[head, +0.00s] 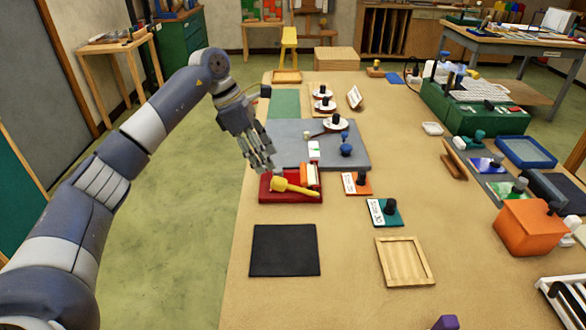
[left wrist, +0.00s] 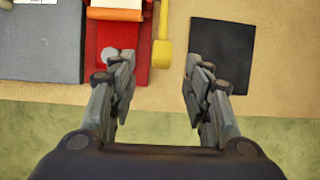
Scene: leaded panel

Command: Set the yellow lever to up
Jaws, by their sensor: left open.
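The yellow lever (head: 294,187) is on a red base (head: 264,194) on the table, beside an orange block (head: 309,174). In the head view its thick yellow end points left and its thin arm runs right, lying nearly flat. In the left wrist view the yellow lever (left wrist: 162,52) shows along the edge of the red base (left wrist: 132,72), with its thick end toward me. My left gripper (head: 262,163) is open and empty, above and just left of the red base. In the left wrist view the left gripper (left wrist: 158,80) has its fingers apart, with the lever's end between and beyond them. My right gripper is not in view.
A black mat (head: 284,250) lies in front of the red base. A grey mat (head: 290,133) with several small items lies behind it. Labelled orange (head: 362,188) and teal (head: 392,218) plates with black knobs stand to the right. A wooden tray (head: 404,262) is front right.

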